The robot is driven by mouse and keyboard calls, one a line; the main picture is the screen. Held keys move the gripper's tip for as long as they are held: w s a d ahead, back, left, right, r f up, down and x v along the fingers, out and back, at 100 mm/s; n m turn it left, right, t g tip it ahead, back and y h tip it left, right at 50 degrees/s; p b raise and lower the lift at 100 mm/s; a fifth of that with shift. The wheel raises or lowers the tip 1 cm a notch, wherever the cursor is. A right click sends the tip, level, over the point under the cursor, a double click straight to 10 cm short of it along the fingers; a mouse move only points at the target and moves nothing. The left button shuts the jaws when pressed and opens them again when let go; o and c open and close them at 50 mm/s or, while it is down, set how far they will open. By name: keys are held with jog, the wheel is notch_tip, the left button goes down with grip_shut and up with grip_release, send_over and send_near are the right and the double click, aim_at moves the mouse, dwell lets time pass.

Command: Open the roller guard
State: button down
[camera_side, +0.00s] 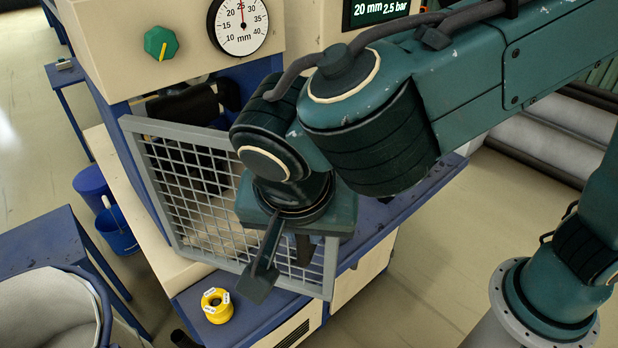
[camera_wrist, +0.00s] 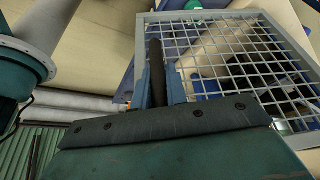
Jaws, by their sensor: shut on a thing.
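The roller guard (camera_side: 183,184) is a grey-framed wire mesh panel standing at an angle at the front of the machine, below the gauge. It also shows in the wrist view (camera_wrist: 240,15), on the right. My gripper (camera_side: 284,266) points down at the guard's right-hand part, in front of the mesh. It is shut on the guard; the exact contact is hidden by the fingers. Dark roller parts (camera_side: 190,108) show partly behind the guard's top.
A green knob (camera_side: 161,43) and a dial gauge (camera_side: 238,25) are above. Blue buckets (camera_side: 118,232) and a blue table (camera_side: 40,240) stand left. Open floor lies at right.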

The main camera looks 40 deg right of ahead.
jog(key=shift+s+a, duration=0.1)
jog(key=shift+a, duration=0.1)
jog(key=c, duration=1.4)
grip_release()
jog(key=shift+d, duration=0.1)
